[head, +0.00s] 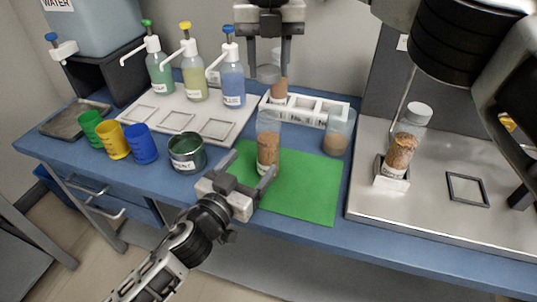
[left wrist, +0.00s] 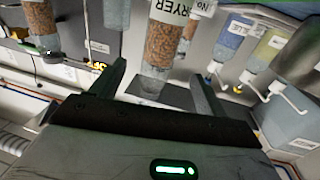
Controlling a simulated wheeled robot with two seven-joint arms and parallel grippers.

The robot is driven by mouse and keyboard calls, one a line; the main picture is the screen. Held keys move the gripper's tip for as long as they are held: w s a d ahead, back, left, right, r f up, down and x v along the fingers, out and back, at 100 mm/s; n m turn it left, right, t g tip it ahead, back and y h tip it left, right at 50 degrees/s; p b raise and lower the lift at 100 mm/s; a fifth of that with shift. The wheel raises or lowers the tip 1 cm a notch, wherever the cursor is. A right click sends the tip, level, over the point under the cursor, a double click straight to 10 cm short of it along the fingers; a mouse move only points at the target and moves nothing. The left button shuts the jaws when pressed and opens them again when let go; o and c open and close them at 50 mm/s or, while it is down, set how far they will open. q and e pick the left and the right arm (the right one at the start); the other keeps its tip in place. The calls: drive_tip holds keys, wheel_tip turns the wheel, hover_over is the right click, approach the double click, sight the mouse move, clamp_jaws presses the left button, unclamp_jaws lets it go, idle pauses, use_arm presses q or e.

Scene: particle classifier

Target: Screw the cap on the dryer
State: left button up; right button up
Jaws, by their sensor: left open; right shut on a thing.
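The dryer (head: 268,148) is a clear tube partly filled with brown grains, standing upright and open at the top on the green mat (head: 305,198). Its label reads DRYER, upside down, in the left wrist view (left wrist: 163,40). My left gripper (head: 249,173) is open low at the dryer's near side. In the left wrist view its fingers (left wrist: 162,88) lie on either side of the dryer's picture. My right gripper (head: 269,62) points down above and behind the dryer. It is shut on a translucent, greyish piece, seemingly the cap (head: 267,74); its grip is partly hidden.
A white rack (head: 318,111) with a grain tube (head: 280,91) stands behind the dryer. A white-capped bottle (head: 405,142) stands further right. Pump bottles (head: 194,76) stand back left.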

use_arm(q)
drive_tip(key=x, duration=0.8)
drive_tip(key=shift+w+d, duration=0.1)
drive_tip(key=shift+w, duration=0.1)
drive_tip(key=c, duration=1.5)
drive_tip(key=shift+o, duration=0.2)
use_arm(e)
hover_over(269, 115)
drive_tip(key=shift+f, duration=2.55)
drive_tip(key=shift+f, duration=0.85)
drive_tip(key=shift+f, duration=0.55)
